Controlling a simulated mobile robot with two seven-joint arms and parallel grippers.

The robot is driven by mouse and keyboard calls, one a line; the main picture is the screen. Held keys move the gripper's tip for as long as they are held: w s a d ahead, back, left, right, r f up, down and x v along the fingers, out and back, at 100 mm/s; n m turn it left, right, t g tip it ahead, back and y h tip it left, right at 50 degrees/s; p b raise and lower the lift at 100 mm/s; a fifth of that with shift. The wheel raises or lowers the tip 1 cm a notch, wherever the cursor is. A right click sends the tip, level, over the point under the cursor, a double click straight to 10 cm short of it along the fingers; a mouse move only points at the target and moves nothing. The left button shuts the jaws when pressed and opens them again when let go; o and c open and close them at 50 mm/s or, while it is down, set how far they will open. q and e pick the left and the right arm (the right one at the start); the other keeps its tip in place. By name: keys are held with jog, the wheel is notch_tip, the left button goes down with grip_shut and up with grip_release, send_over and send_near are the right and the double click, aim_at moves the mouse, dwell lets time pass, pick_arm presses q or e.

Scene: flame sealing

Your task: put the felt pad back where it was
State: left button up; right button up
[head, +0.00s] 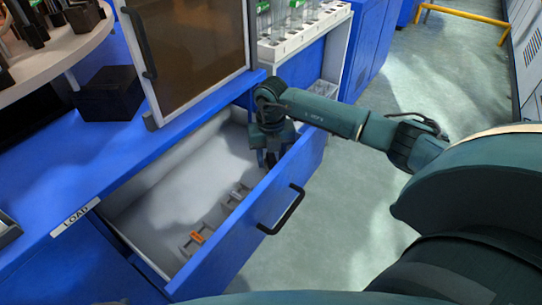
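My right gripper (268,158) points down into the far right end of the open blue drawer (262,222), close to its front wall. Its fingers are dark and partly hidden by the drawer wall, so I cannot tell whether they are open or shut or hold anything. I cannot make out a felt pad in the head view; one may be hidden by the gripper or the drawer's front. My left gripper is not in view.
Small grey metal holders (236,193) stand along the drawer's front side, one with an orange piece (197,237). The rest of the drawer floor is clear. A blue counter with a LOAD label (76,212) and a framed brown panel (190,45) stand behind.

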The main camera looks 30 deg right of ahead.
aim_at(271, 155)
jog(key=shift+o, duration=1.1)
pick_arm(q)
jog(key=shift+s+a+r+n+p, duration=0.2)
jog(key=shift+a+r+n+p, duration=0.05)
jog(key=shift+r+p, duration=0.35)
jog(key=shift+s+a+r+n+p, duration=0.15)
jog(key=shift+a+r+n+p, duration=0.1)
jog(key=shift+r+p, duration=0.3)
pick_arm(e)
notch_tip(271, 155, up, 12)
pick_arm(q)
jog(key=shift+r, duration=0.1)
